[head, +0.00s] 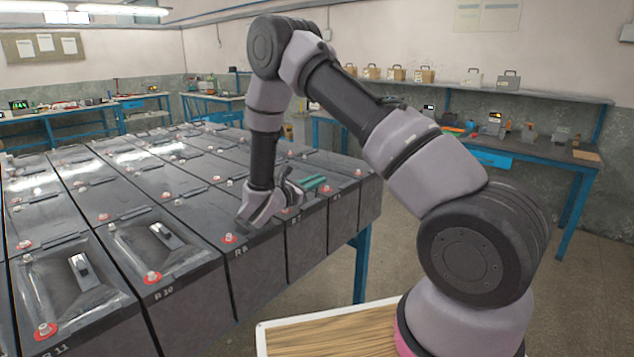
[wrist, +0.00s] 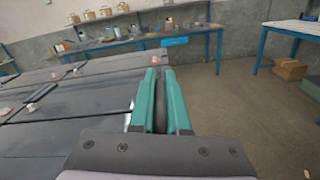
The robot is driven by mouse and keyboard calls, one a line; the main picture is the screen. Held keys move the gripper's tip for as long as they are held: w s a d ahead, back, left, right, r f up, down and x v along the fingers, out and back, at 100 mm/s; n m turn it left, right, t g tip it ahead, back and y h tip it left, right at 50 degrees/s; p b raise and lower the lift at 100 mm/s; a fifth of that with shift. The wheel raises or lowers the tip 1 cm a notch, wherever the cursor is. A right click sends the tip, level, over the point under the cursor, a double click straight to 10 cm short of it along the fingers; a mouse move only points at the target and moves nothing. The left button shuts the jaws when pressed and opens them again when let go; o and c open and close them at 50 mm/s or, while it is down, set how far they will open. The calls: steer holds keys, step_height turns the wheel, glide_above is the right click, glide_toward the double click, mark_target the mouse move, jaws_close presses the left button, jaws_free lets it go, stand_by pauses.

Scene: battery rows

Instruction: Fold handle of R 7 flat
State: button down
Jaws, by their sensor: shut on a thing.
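The battery labelled R 7 (head: 303,235) stands in the front row, to the right of the battery labelled R 8 (head: 255,267). My gripper (head: 318,182) is low over the front row's right part, its teal fingers pointing right. In the wrist view the fingers (wrist: 160,100) are nearly together with a narrow dark thing between them. I take this to be the handle of R 7. The handle is mostly hidden by the fingers and wrist, so its angle cannot be told.
Batteries R 10 (head: 180,290) and R 11 (head: 90,325) to the left have grey handles and red-ringed terminals. More dark batteries fill the blue-legged table behind. A bench (head: 540,150) stands along the back wall. Open floor (wrist: 250,130) lies right of the row.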

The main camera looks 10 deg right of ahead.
steer(key=n, duration=0.1)
steer(key=w+a+n, duration=0.1)
steer(key=n, duration=0.1)
steer(key=shift+w+a, duration=0.2)
steer(key=shift+w, duration=0.05)
steer(key=shift+w+a+f+n, duration=0.2)
steer(key=shift+w+n, duration=0.25)
steer(key=shift+n, duration=0.65)
steer(key=shift+w+a+f+n, duration=0.1)
steer(key=shift+w+a+n, duration=0.25)
steer(key=shift+n, duration=0.75)
steer(key=c, duration=0.9)
jaws_free()
step_height(320, 180, up, 10)
